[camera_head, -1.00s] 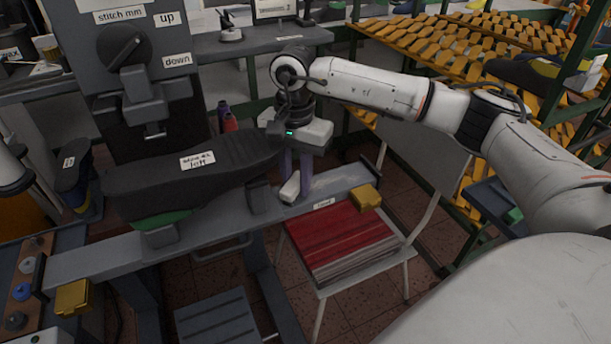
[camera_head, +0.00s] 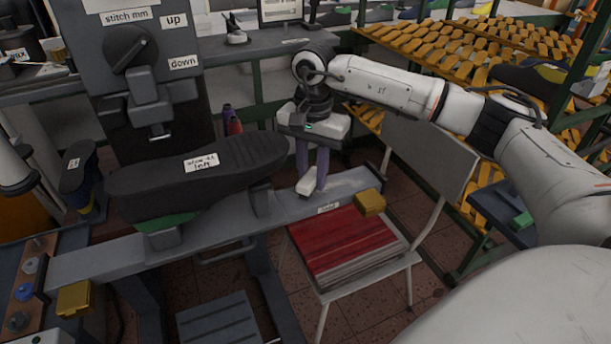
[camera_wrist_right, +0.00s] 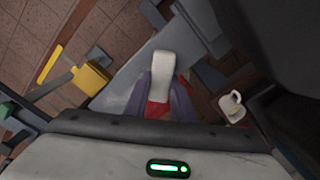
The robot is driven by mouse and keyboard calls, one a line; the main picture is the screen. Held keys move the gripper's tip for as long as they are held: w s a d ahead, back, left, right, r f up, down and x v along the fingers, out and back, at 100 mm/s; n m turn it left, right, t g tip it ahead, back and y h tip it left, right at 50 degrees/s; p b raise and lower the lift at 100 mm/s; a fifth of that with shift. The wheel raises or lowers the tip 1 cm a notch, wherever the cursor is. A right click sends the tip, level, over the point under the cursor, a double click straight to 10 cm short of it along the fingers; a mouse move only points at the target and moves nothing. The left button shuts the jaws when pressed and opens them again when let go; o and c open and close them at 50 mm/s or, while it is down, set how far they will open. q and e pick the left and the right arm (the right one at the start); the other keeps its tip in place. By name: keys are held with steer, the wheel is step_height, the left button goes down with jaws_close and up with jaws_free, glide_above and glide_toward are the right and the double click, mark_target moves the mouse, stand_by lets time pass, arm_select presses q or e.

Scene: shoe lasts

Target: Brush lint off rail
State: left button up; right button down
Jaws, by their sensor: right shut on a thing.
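The grey rail (camera_head: 215,220) runs from the lower left to the right below the black shoe last. A pale, dusty patch (camera_head: 345,184) lies on its right part; I cannot make out single bits of lint. My right gripper (camera_head: 312,176), with purple fingers, is shut on a whitish block-shaped brush (camera_head: 306,187) over the right part of the rail. In the right wrist view the brush (camera_wrist_right: 161,82) stands out between the fingers, with the pale patch (camera_wrist_right: 117,93) beside it. I cannot tell whether brush and rail touch. My left gripper is not in view.
A black shoe last (camera_head: 205,175) with a white label sits above the rail. Yellow blocks (camera_head: 369,202) (camera_head: 75,298) sit at the rail's right and left parts.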

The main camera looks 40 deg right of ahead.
mark_target(338, 179)
steer(key=shift+s+d+f, duration=0.1)
steer(key=shift+s+d, duration=0.1)
steer(key=shift+d, duration=0.6)
steer(key=shift+s+d+f, duration=0.1)
steer(key=shift+s+d, duration=0.1)
steer(key=shift+d, duration=0.6)
steer(key=shift+s+d+r, duration=0.1)
steer(key=shift+s+d, duration=0.3)
steer(key=shift+d, duration=1.2)
steer(key=shift+s+d+f, duration=0.1)
steer(key=shift+s+d, duration=0.3)
steer(key=shift+d, duration=1.25)
steer(key=shift+s+d+r, duration=0.1)
steer(key=shift+s+d, duration=0.3)
steer(key=shift+d, duration=1.2)
